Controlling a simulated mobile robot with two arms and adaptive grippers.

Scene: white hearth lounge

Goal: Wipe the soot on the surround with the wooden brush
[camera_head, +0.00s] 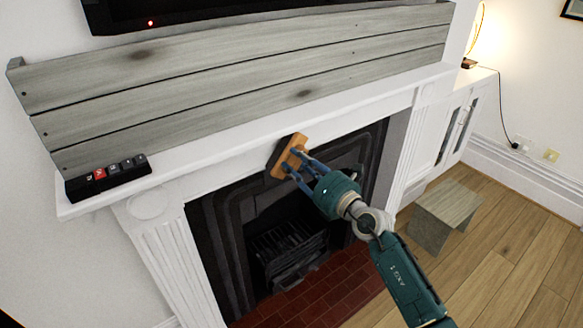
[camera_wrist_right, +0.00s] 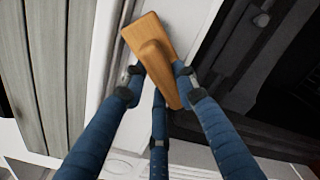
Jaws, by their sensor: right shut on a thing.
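The wooden brush (camera_head: 288,156) is held up against the white fireplace surround (camera_head: 215,172), at the upper edge of the dark firebox opening. My right gripper (camera_head: 299,170) is shut on the brush's handle. In the right wrist view, the fingers close around the brush (camera_wrist_right: 153,55), and its orange wood back faces the camera. Its bristle side shows only as a dark edge in the head view. Whether the bristles touch the surround is hard to tell. My left gripper is not in view.
A grey plank mantel board (camera_head: 230,75) runs above the white shelf. A black box with several buttons (camera_head: 108,178) sits at the shelf's left end. The black grate (camera_head: 288,252) stands inside the firebox. A small wooden stool (camera_head: 447,208) stands on the floor at right.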

